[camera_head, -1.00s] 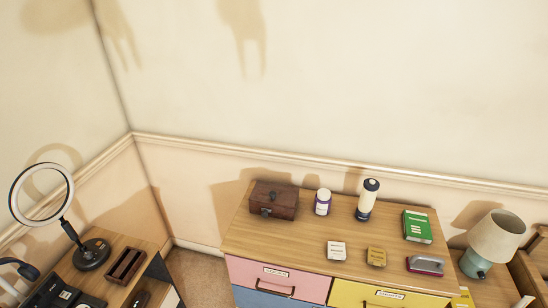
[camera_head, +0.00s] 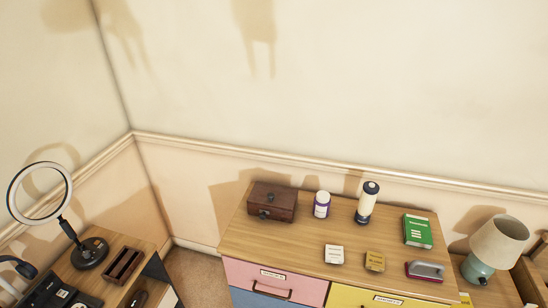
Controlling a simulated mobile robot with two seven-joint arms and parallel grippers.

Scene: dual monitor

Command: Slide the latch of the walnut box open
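The walnut box (camera_head: 273,201) is a dark brown wooden box at the left back of the dresser top. A small dark latch (camera_head: 264,213) shows on its front face, and a dark knob-like piece (camera_head: 270,197) shows on or near its lid. The box looks closed; the latch is too small to tell its exact position. Neither of my grippers shows in the head view.
The wooden dresser top (camera_head: 290,248) also holds a purple-white bottle (camera_head: 321,204), a black-white cylinder (camera_head: 366,203), a green book (camera_head: 417,231), two small boxes and a red-grey object (camera_head: 425,270). A lamp (camera_head: 496,244) stands right. The dresser's front middle-left is clear.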

